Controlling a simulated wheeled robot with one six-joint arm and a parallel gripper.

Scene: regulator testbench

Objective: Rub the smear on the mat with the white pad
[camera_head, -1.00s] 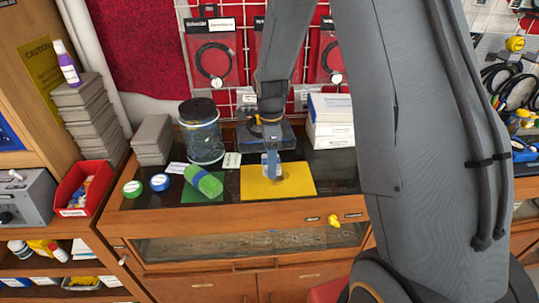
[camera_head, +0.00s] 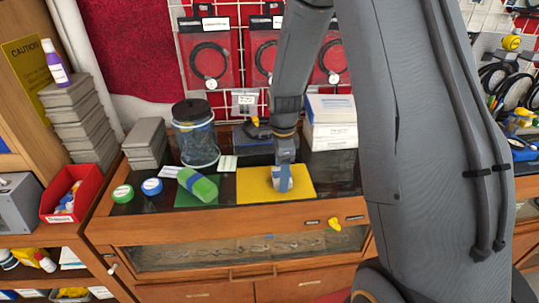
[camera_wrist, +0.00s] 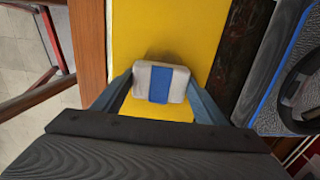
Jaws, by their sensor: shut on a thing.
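The yellow mat (camera_head: 305,184) lies flat on the dark counter top, near its front edge. My gripper (camera_head: 283,180) is over the middle of the mat, shut on the white pad (camera_head: 282,185). In the wrist view the white pad (camera_wrist: 160,83) with a blue band sits between the two fingers of my gripper (camera_wrist: 158,90), low over the mat (camera_wrist: 150,28). I cannot tell for certain whether the pad touches the mat.
White boxes (camera_head: 331,122) stand at the back right. Blue and green tape rolls (camera_head: 152,186) are at the left.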

